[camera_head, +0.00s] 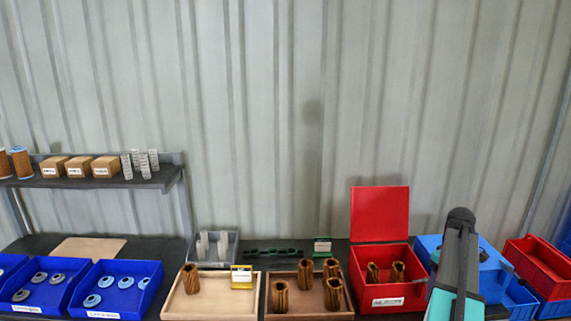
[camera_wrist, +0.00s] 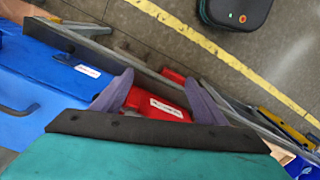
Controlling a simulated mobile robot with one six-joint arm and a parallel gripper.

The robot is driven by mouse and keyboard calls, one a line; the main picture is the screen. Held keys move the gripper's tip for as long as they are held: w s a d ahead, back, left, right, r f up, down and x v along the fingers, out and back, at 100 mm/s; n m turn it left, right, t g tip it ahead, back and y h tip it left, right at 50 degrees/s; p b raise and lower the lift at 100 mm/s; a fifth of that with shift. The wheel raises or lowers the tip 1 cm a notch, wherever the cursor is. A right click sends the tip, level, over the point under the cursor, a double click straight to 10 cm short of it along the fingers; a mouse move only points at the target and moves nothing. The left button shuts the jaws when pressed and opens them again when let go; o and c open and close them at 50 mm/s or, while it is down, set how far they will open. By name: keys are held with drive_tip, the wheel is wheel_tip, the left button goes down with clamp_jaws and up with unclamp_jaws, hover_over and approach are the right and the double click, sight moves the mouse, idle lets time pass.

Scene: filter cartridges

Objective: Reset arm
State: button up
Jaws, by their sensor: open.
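My gripper (camera_wrist: 160,96) shows in the wrist view with its two purple fingers spread and nothing between them. Beyond the fingers is a red bin (camera_wrist: 158,106) with a white label. In the head view my arm rises at the right, in front of the bench, and the fingers cannot be made out. Brown pleated filter cartridges stand upright in the trays: one (camera_head: 190,279) in the left wooden tray (camera_head: 215,306), several in the right wooden tray (camera_head: 305,311). Two more (camera_head: 397,272) stand in a red box (camera_head: 391,300) with its lid raised.
Blue bins (camera_head: 117,307) with ring parts stand at the left, below a shelf (camera_head: 95,183) with boxes and cartridges. Blue and red bins (camera_head: 540,265) stand at the right, close to my arm. A corrugated wall (camera_head: 270,120) is behind. The wrist view shows floor with a yellow line (camera_wrist: 205,45).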

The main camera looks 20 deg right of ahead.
drive_tip(key=w+a+f+n+g+y+b, duration=0.1)
drive_tip(key=w+a+f+n+g+b, duration=0.15)
drive_tip(key=a+f, duration=1.35)
drive_tip(key=w+a+f+n+g+y+b, duration=0.1)
drive_tip(key=w+a+f+n+g+b, duration=0.15)
drive_tip(key=a+f, duration=1.3)
drive_tip(key=s+a+f+m+h+b, duration=0.2)
drive_tip(key=s+a+f+m+b, duration=0.3)
drive_tip(key=s+a+f, duration=1.6)
drive_tip(key=shift+s+a+f, duration=0.4)
drive_tip(key=shift+s, duration=0.75)
